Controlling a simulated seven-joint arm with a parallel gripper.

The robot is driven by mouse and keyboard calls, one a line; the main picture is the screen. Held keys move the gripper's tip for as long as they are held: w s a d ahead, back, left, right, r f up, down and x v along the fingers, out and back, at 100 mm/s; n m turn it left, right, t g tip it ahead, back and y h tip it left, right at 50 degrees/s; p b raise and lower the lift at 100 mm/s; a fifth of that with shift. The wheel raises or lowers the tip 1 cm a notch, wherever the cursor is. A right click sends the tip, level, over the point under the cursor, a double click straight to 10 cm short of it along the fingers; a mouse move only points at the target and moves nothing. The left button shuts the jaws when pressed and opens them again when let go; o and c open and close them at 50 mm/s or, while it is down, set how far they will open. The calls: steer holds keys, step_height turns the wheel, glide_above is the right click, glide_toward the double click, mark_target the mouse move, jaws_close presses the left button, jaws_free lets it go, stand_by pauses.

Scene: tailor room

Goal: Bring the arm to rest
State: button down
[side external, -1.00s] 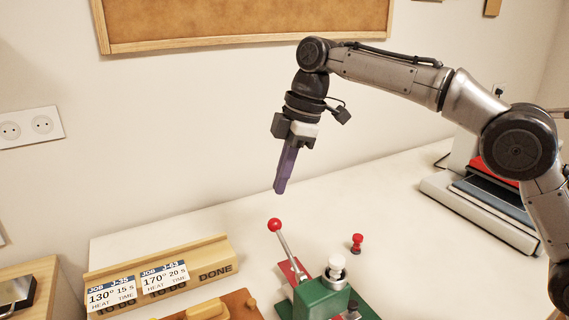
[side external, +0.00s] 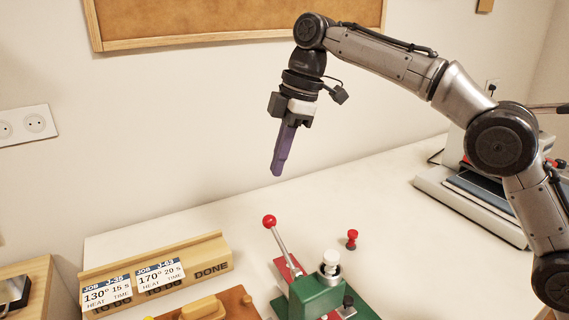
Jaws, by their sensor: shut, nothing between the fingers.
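My gripper (side external: 277,172) hangs in free air above the table, left of the picture's middle. Its purple fingers are shut together and point down, tilted slightly to the left. Nothing is held between them. The fingertips are well above the table and apart from everything on it. My arm reaches in from the right side of the picture, bent at the elbow.
Below stands a green press (side external: 318,298) with a red-knobbed lever (side external: 270,222). A red peg (side external: 352,240) stands right of it. A wooden card holder (side external: 205,262) is at the left. A heat press (side external: 470,205) stands at the right behind my arm.

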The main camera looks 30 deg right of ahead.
steer(key=s+d+r+m+t, duration=0.1)
steer(key=s+d+r+t, duration=0.1)
steer(key=s+d+r, duration=0.6)
steer(key=s+d+r+m+t, duration=0.1)
steer(key=s+d+r+m, duration=0.2)
steer(key=s+d, duration=0.45)
steer(key=s+d+f+m+t+h, duration=0.1)
steer(key=s+d+f+m, duration=0.15)
steer(key=s, duration=0.35)
steer(key=s+d+f+m+h, duration=0.1)
steer(key=s+d+f+m, duration=0.1)
steer(key=s+f+m, duration=0.3)
steer(key=s+d+f+m, duration=0.1)
steer(key=s+f+m, duration=0.1)
steer(key=f, duration=0.4)
steer(key=s+d+f+m+h, duration=0.1)
steer(key=s+f+m, duration=0.1)
steer(key=s+f, duration=0.3)
steer(key=shift+s+d+f, duration=0.25)
steer(key=shift+d+f, duration=0.1)
steer(key=shift+f, duration=0.8)
steer(key=shift+m, duration=0.25)
